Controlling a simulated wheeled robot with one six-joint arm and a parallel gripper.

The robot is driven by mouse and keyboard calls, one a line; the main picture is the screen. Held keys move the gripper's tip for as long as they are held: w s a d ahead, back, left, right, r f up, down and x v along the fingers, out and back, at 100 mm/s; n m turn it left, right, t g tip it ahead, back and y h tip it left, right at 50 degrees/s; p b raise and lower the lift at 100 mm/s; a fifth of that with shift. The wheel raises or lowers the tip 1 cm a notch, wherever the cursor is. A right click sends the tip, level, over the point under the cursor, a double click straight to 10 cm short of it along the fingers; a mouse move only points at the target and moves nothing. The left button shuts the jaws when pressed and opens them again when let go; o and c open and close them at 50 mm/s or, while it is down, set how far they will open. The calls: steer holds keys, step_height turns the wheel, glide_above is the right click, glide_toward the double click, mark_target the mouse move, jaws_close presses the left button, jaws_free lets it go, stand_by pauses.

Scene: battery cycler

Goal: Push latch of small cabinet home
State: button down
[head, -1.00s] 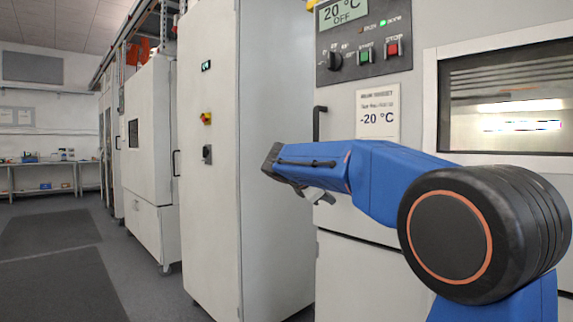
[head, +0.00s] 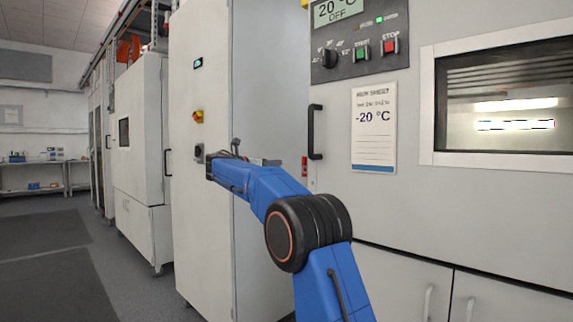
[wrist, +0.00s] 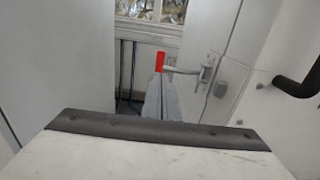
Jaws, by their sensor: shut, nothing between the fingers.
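The latch (wrist: 185,70) is a silver lever with a red end, standing out to the left from its mount on a pale panel in the wrist view. My gripper (wrist: 160,85) shows there as a grey, narrow, shut shape pointing away, with nothing held. Its tip appears just below the red end; whether they touch I cannot tell. In the head view my gripper (head: 268,162) is partly hidden by my wrist, at the gap between the tall cabinet and the chamber.
A tall pale cabinet (head: 200,240) stands left of my gripper. The chamber (head: 430,210) with its black handle (head: 315,132) stands to the right. A black handle (wrist: 298,82) juts out at the right of the wrist view. Open floor (head: 45,270) lies at the left.

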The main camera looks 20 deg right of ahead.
mark_target(303, 161)
steer(key=x, duration=1.3)
steer(key=shift+w+d, duration=0.1)
steer(key=shift+d, duration=0.2)
